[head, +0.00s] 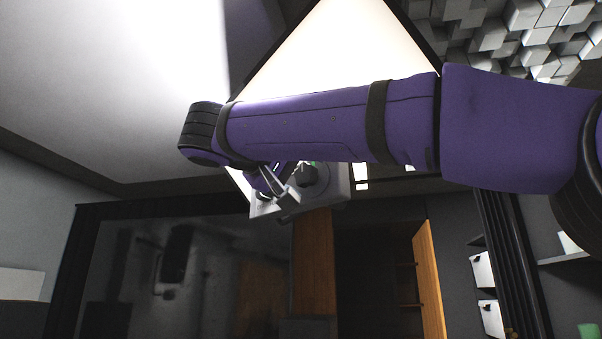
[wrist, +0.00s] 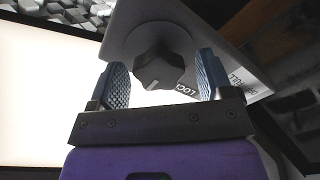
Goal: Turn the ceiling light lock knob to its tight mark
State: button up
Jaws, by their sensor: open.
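The lock knob (wrist: 160,70) is dark, with a lobed grip, on a round grey base on a pale plate (wrist: 222,35). Lettering that reads "LOCK" shows beside it in the wrist view. My gripper (wrist: 162,82) is open, with one blue ridged finger on each side of the knob in that view. I cannot tell whether the fingers touch it; gaps show on both sides. In the head view the knob (head: 311,178) is partly hidden behind my purple arm, and a small green patch shows near it. My gripper (head: 277,190) is beside it there. No tight mark is readable.
A bright ceiling light panel (head: 330,50) lies behind my arm. Grey block-like tiles (head: 520,35) cover the ceiling at upper right. An orange-brown cabinet door (head: 427,280) stands open below, with shelves at right. The space below my gripper looks clear.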

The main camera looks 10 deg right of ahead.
jog(key=v, duration=1)
jog(key=shift+s+a, duration=0.2)
jog(key=shift+a, duration=0.1)
